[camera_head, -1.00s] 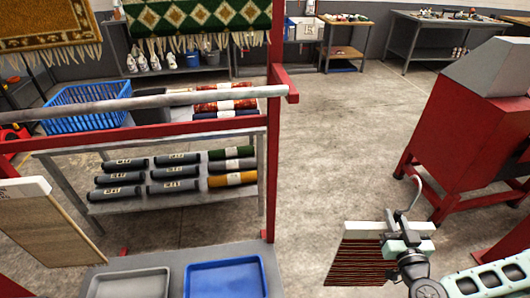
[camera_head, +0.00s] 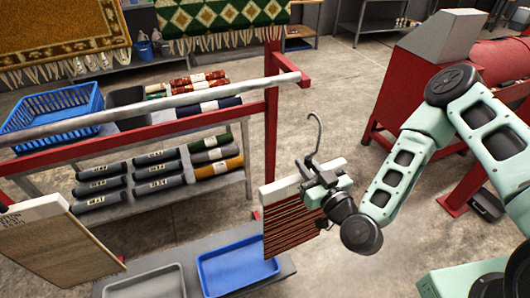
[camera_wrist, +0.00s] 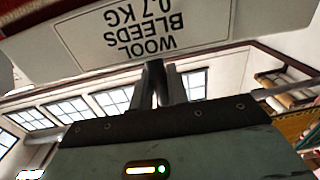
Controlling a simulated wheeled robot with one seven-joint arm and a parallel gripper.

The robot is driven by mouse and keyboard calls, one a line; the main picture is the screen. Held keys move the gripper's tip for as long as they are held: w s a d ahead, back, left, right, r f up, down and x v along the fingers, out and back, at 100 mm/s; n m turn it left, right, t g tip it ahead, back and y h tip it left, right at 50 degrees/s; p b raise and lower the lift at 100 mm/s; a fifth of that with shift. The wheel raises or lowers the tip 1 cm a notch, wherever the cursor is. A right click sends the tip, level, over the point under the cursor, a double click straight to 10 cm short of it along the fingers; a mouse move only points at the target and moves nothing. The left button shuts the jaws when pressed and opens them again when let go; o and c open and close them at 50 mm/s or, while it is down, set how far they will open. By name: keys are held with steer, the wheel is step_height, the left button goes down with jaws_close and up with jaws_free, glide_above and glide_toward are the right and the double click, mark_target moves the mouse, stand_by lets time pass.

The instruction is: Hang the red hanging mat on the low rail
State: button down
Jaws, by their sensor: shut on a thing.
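The red hanging mat (camera_head: 290,226) is dark red with stripes and hangs from a white header bar with a grey hook on top. My gripper (camera_head: 322,180) is shut on the mat's header, right of the red post. In the wrist view, my gripper (camera_wrist: 160,85) meets the white header (camera_wrist: 130,35), labelled "WOOL BLEEDS 0.7 KG". The low rail (camera_head: 170,105) is a grey bar running across the red frame, its free end near the post.
A beige mat (camera_head: 60,245) is at the left. Grey and blue trays (camera_head: 238,268) lie below the rail. A shelf (camera_head: 165,200) of rolled rugs and a blue basket (camera_head: 50,115) stand behind. A red machine (camera_head: 400,110) is at the right, with open floor between.

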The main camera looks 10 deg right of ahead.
steer(key=s+a+r+n+g+y+p, duration=0.1)
steer(key=s+a+r+y, duration=0.15)
steer(key=a+r, duration=0.3)
steer(key=s+a+r+n+y+p, duration=0.1)
steer(key=s+a+r, duration=0.25)
steer(key=a, duration=0.25)
steer(key=w+a+b, duration=0.3)
steer(key=w, duration=1)
steer(key=shift+w+a+r, duration=0.15)
steer(key=shift+w+a, duration=0.1)
stand_by(0.6)
stand_by(0.4)
